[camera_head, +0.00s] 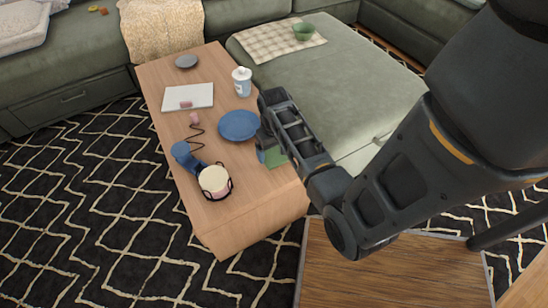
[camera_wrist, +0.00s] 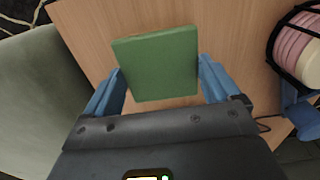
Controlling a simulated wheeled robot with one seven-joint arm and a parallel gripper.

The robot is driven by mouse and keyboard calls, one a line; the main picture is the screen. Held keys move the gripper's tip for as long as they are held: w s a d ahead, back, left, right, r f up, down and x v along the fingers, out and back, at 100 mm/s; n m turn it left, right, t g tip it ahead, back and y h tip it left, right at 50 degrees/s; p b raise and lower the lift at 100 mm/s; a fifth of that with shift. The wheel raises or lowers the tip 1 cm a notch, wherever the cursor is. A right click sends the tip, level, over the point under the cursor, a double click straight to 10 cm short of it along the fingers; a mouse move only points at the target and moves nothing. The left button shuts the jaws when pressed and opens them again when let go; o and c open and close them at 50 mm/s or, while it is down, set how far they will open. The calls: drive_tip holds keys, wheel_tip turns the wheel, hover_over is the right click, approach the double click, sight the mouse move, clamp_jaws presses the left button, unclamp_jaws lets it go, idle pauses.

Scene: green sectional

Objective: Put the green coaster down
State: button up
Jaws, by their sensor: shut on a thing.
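The green coaster (camera_wrist: 158,64) is a flat green square between the two blue fingers of my gripper (camera_wrist: 160,82) in the wrist view. My gripper is shut on it. In the head view the coaster (camera_head: 275,157) shows partly behind my gripper (camera_head: 266,156), over the right side of the wooden table (camera_head: 240,205). I cannot tell whether the coaster touches the tabletop.
A blue plate (camera_head: 238,125) lies just behind my gripper. A white and blue cup (camera_head: 242,81), a white laptop-like slab (camera_head: 187,97), a grey disc (camera_head: 186,61) and a caged pink candle (camera_head: 214,181) stand on the table. The green sofa (camera_head: 340,80) borders its right side. The table's near end is bare.

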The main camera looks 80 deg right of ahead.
sight(274, 154)
drive_tip(key=shift+f+b, duration=0.5)
drive_tip(key=shift+f, duration=1.4)
drive_tip(key=shift+f, duration=0.15)
drive_tip(key=o, duration=0.8)
drive_tip(key=shift+c, duration=0.2)
